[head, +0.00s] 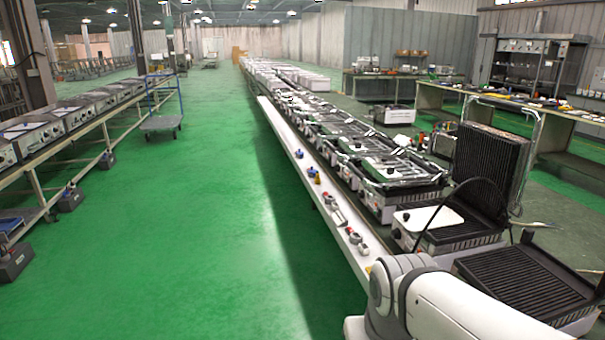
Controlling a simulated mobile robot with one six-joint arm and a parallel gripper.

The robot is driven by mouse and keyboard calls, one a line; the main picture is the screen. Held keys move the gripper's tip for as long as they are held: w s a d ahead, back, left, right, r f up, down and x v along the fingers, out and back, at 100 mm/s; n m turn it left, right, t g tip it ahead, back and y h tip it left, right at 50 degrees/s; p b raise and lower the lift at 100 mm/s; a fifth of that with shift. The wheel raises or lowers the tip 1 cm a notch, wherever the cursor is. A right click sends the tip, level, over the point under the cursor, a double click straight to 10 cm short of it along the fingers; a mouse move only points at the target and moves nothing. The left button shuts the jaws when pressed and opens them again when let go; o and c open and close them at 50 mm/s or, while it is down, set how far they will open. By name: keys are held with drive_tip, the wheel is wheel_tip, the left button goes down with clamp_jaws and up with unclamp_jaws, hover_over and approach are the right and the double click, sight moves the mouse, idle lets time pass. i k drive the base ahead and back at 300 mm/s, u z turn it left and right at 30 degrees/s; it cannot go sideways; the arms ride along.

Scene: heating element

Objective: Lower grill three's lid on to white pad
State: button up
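An open grill has a dark ribbed lid (490,172) standing upright at its back, with a thin metal handle frame rising beside it. A white pad (428,219) with rounded corners lies flat on the left part of this grill's lower plate. The lid is clear above the pad, not touching it. No number shows on the grill, so I cannot confirm it is grill three. My white arm (455,305) crosses the bottom right in front of the grills. My gripper is not in view.
A nearer grill shows a bare ribbed plate (525,283). A dark cable arcs in front of the raised lid. A long row of grills runs away behind, along a white rail (325,205) with small knobs and parts. The green floor (190,230) to the left is open.

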sight(505, 160)
drive_tip(key=i, duration=3.1)
drive_tip(key=z, duration=2.35)
